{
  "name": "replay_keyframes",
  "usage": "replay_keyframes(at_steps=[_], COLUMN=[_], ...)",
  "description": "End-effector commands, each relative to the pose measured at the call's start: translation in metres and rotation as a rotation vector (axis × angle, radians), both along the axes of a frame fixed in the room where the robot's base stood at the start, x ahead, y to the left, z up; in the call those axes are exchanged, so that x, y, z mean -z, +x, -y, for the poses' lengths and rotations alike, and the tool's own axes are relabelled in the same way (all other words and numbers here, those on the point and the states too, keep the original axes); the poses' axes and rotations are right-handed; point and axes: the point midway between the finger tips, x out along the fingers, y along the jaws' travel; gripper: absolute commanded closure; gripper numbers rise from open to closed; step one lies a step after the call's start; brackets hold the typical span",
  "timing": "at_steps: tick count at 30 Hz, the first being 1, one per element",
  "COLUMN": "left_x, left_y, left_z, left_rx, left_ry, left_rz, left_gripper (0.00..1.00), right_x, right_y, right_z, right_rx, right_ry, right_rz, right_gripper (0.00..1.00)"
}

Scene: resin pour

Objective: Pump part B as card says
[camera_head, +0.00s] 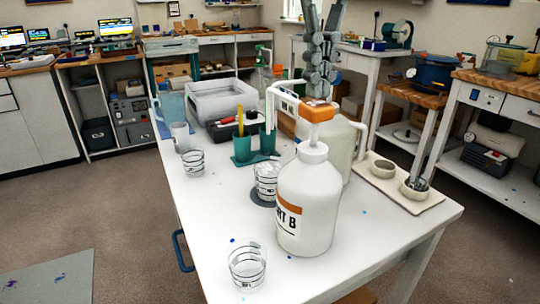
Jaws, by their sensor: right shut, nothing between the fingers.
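The part B bottle (305,215), white with an orange band and partly visible "B" label, stands on the white table. Its orange pump head (317,111) sits on top, and the white spout (270,108) bends left and down. Below the spout stands a clear marked cup (265,178) on a dark round base (257,199), partly behind the bottle; its fill is unclear. My right gripper (319,92) is shut and empty, directly over the pump head; whether it touches is unclear. My left gripper is out of view. I cannot make out the card.
Another white bottle (341,150) stands close behind. Clear cups stand at the front (247,267) and left (193,162). A teal holder (246,149), grey tub (221,98) and pitcher (172,105) are farther back. A tray (430,202) with bowls lies right. The front right tabletop is mostly clear.

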Motion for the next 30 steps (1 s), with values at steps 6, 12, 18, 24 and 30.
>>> replay_keyframes(at_steps=[6,12,18,24,30], left_x=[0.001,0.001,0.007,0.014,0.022], left_y=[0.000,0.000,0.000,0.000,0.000], left_z=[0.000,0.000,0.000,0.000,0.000], left_rx=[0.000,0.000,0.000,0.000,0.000], left_ry=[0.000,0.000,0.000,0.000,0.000], left_rz=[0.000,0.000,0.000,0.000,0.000], left_gripper=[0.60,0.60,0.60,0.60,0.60], right_x=[0.001,0.001,0.008,0.020,0.031], right_y=[0.000,0.000,0.000,0.000,0.000], right_z=[0.000,0.000,0.000,0.000,0.000], right_rx=[0.000,0.001,0.001,0.001,0.001], right_ry=[0.000,0.001,0.001,0.001,0.001], right_rz=[0.000,0.001,0.001,0.001,0.000], right_gripper=[1.00,1.00,1.00,1.00,1.00])
